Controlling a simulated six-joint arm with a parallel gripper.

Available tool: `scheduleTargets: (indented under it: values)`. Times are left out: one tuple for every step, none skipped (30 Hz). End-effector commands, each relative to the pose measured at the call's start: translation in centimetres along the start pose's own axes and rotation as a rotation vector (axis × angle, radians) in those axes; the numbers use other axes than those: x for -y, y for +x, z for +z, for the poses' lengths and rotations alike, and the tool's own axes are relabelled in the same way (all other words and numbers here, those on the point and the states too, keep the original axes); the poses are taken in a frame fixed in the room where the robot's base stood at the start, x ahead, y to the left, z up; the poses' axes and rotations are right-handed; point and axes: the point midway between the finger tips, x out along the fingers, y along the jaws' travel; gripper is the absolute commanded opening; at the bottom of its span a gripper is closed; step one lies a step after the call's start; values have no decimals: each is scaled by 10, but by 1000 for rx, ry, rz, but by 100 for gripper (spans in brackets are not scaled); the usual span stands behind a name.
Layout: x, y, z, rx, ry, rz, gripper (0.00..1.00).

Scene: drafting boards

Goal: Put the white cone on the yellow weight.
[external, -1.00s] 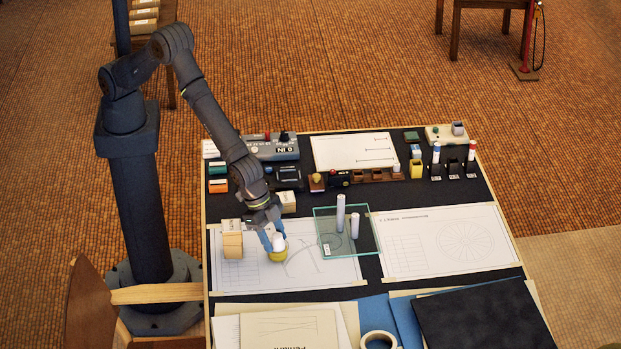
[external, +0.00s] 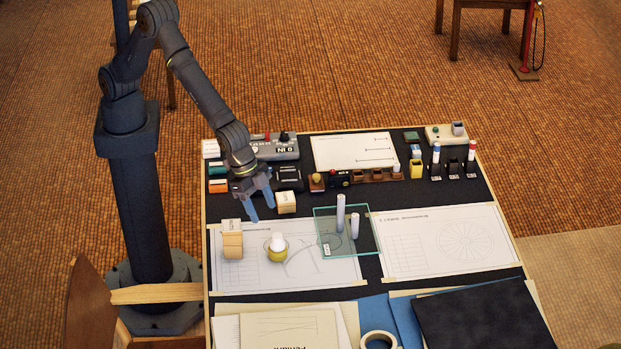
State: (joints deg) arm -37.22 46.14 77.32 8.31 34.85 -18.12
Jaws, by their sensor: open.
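The white cone (external: 277,240) sits upright on top of the yellow weight (external: 277,255). The weight stands on the left drawing sheet, with what looks like a clear rim or dish around it. My gripper (external: 262,208) is open and empty, with its blue fingers pointing down. It is above and behind the cone, clear of it.
A wooden block (external: 232,242) stands left of the weight, and another wooden block (external: 287,202) is behind it. A glass plate (external: 330,248) with two pale cylinders (external: 341,213) is to the right. The right drawing sheet (external: 425,250) is mostly clear.

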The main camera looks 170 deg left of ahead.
Motion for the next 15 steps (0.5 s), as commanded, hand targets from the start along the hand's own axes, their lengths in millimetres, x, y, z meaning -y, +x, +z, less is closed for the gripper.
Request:
scheduleTargets:
  values:
    - [0,-8,-1,-3,0,1,57]
    - [0,-11,-1,-3,0,1,57]
    - [0,-15,-1,-2,0,1,57]
    - [0,-17,-1,-2,0,1,57]
    - [0,-19,-1,-2,0,1,57]
    - [0,-21,0,-1,0,0,57]
    - [0,-22,0,-1,0,0,57]
    - [0,-23,0,0,0,0,57]
    - [0,-24,0,0,0,0,57]
    - [0,-24,0,0,0,0,57]
    - [0,-24,0,0,0,0,57]
    - [0,-24,0,0,0,0,57]
    - [0,-24,0,0,0,0,57]
    - [0,-24,0,0,0,0,57]
    - [0,-24,0,0,0,0,57]
